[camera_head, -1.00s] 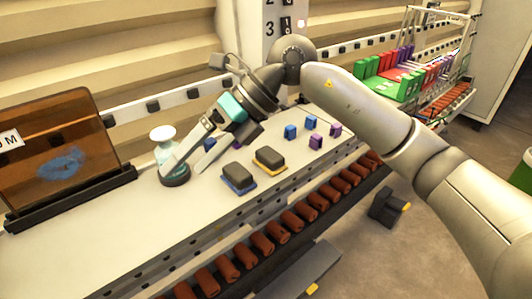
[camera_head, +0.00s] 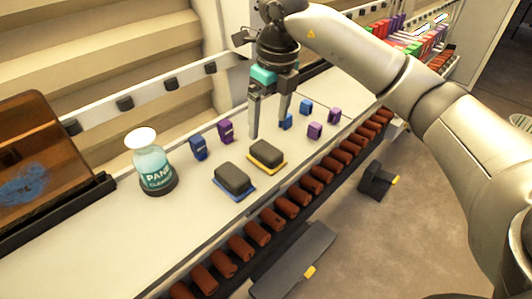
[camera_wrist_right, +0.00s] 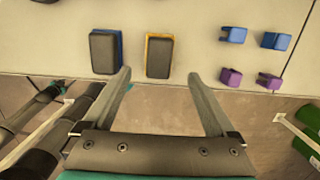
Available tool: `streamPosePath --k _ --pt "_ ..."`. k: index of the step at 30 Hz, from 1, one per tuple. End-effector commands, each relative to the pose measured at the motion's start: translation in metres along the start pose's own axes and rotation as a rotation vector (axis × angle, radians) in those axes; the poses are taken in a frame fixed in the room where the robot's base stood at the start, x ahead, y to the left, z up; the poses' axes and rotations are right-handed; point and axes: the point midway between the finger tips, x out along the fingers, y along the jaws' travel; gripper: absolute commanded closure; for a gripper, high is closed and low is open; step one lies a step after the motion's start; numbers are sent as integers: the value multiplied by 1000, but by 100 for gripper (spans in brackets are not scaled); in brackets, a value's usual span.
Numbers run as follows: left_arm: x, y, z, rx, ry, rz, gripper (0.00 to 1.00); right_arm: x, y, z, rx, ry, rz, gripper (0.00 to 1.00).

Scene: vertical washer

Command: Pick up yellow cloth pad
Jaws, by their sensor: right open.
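The yellow cloth pad (camera_head: 267,155) lies on the white worktop. It has a dark grey block on top, and a thin yellow edge shows around its base. In the right wrist view the pad (camera_wrist_right: 160,56) lies between and beyond the two fingertips. My right gripper (camera_head: 268,128) is open and empty, pointing down above and behind the pad in the head view. In the right wrist view its fingers (camera_wrist_right: 160,75) are spread apart with nothing between them. My left gripper does not show.
A similar blue-edged pad (camera_head: 234,181) lies just left of the yellow one. A cleaner bottle (camera_head: 152,162) stands further left. Small blue and purple clips (camera_head: 314,131) lie around on the worktop. Brown rollers (camera_head: 284,219) line its front edge. A brown translucent panel (camera_head: 40,160) is at far left.

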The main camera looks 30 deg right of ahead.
Motion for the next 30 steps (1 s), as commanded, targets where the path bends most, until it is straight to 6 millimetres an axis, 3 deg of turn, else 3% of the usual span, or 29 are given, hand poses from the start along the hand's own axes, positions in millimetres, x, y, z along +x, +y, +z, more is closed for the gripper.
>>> streamPosePath --k 3,12,21,29,30 --pt "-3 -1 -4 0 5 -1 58 17 0 0 1 2 2 9" --pt "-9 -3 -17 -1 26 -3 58 38 1 -3 -1 4 2 9" --pt "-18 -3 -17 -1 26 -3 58 75 2 -5 -1 0 2 9" --pt "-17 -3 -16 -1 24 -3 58 79 1 -5 -1 -1 1 9" --pt "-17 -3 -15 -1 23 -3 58 79 1 -5 -1 -1 1 12"
